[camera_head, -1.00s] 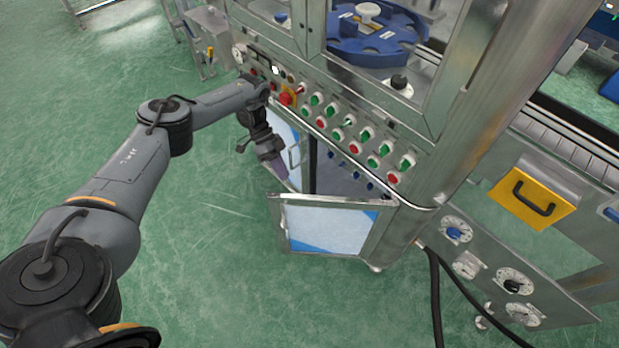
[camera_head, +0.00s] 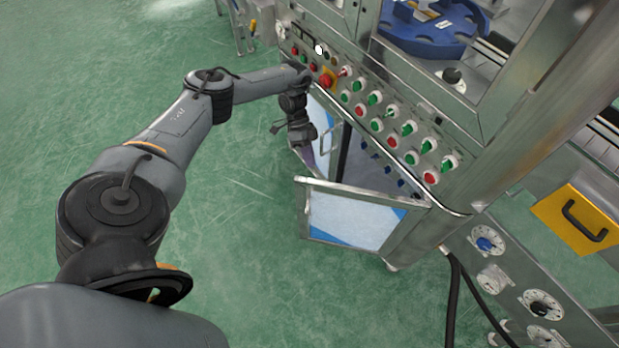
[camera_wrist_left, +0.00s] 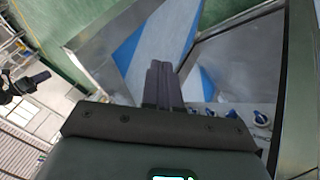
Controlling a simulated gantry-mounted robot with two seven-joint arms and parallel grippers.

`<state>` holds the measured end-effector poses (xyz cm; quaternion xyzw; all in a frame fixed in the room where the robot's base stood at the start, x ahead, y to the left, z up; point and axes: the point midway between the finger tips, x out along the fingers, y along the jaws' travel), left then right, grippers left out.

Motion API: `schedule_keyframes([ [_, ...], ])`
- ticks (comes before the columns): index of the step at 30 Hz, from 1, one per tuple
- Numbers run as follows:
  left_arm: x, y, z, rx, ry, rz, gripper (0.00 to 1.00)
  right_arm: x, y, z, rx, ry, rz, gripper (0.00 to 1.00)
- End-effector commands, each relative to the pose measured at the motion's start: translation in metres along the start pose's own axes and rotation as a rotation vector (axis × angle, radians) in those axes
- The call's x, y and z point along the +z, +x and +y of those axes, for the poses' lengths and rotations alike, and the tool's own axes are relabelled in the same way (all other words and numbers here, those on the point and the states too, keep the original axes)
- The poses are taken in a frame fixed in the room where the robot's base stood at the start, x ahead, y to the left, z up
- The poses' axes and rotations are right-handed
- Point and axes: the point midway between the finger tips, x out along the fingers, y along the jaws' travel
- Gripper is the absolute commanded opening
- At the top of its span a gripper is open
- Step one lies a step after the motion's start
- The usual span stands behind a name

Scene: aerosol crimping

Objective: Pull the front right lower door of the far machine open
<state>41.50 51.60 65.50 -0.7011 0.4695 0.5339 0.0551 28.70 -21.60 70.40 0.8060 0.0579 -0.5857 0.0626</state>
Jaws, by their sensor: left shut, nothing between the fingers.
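The front right lower door (camera_head: 352,217) of the machine is a metal-framed panel with a white and blue face. In the head view it stands swung out from the cabinet, its free edge toward the left. My left gripper (camera_head: 306,157) is shut and empty, pointing down just behind and above that free edge. I cannot tell whether it touches the door. In the left wrist view the shut fingers (camera_wrist_left: 162,84) lie before a white and blue panel (camera_wrist_left: 165,38). My right gripper is not in view.
The left lower door (camera_head: 322,116), with a bar handle, is close beside my left gripper. A panel of coloured buttons (camera_head: 380,112) juts above the opening. Blue knobs (camera_wrist_left: 235,115) show in the wrist view. Black cables (camera_head: 453,290) hang at right. Green floor (camera_head: 240,240) in front is clear.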

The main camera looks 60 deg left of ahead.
Motion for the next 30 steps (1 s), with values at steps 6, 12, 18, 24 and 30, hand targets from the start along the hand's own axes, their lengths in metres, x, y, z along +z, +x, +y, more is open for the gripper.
schedule_keyframes([
  [6,0.000,0.037,0.007,0.004,0.002,0.000,0.00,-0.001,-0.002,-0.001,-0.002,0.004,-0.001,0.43],
  [12,0.000,0.046,0.022,0.003,0.002,-0.001,0.00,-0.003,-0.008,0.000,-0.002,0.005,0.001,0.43],
  [18,-0.001,0.052,0.032,0.002,0.002,0.000,0.00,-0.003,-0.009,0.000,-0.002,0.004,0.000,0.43],
  [24,-0.001,0.054,0.036,0.002,0.001,0.001,0.00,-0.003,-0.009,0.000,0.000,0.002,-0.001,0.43],
  [30,-0.001,0.054,0.036,0.001,0.001,0.001,0.00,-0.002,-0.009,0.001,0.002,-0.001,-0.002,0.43],
])
